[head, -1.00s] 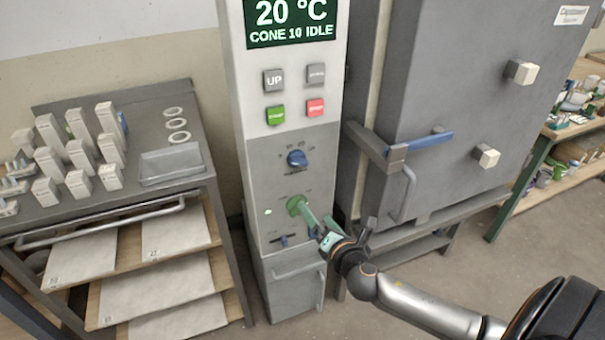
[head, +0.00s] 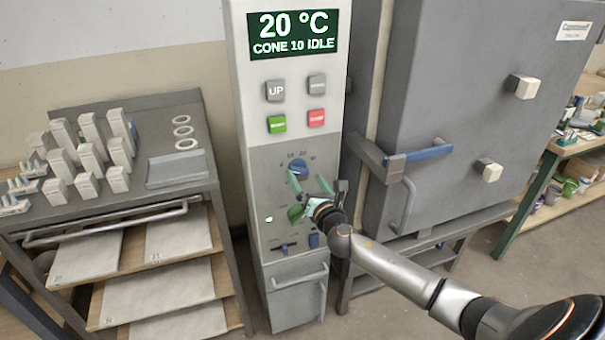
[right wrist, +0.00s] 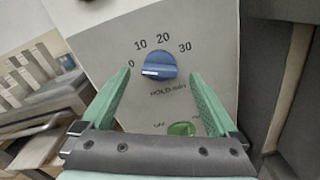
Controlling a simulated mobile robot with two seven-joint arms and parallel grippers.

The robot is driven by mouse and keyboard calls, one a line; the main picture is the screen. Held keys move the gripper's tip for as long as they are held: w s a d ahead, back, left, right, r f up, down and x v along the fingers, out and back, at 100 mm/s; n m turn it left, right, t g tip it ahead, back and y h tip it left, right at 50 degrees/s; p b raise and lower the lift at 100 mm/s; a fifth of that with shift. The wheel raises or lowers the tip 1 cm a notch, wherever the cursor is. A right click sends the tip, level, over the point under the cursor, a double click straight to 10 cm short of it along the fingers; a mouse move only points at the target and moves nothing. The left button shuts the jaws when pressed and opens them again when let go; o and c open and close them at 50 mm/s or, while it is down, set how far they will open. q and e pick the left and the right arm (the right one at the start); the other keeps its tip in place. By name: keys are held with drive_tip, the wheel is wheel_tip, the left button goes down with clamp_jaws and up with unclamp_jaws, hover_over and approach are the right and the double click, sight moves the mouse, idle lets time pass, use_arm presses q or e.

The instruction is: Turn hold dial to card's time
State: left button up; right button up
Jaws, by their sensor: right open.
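The blue hold dial (head: 299,170) is on the grey lower face of the control column. In the right wrist view the dial (right wrist: 161,64) has marks 0, 10, 20 and 30 around it and HOLD min below. Its white mark lies at the lower left, on the side of the 0. My right gripper (head: 307,181) is open, with green fingers just below the dial. In the wrist view its fingertips (right wrist: 160,76) are left and right of the dial, apart from it. I cannot make out the card. My left gripper is out of view.
A green knob (right wrist: 181,129) is below the dial. Above are several buttons (head: 277,124) and a display (head: 292,34) reading 20 °C, CONE 10 IDLE. The kiln door handle (head: 405,202) is close right of my arm. A shelf cart (head: 225,255) stands left.

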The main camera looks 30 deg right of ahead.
sight(301, 171)
drive_tip(key=shift+x, duration=1.65)
drive_tip(key=shift+c, duration=0.2)
drive_tip(key=c, duration=1.3)
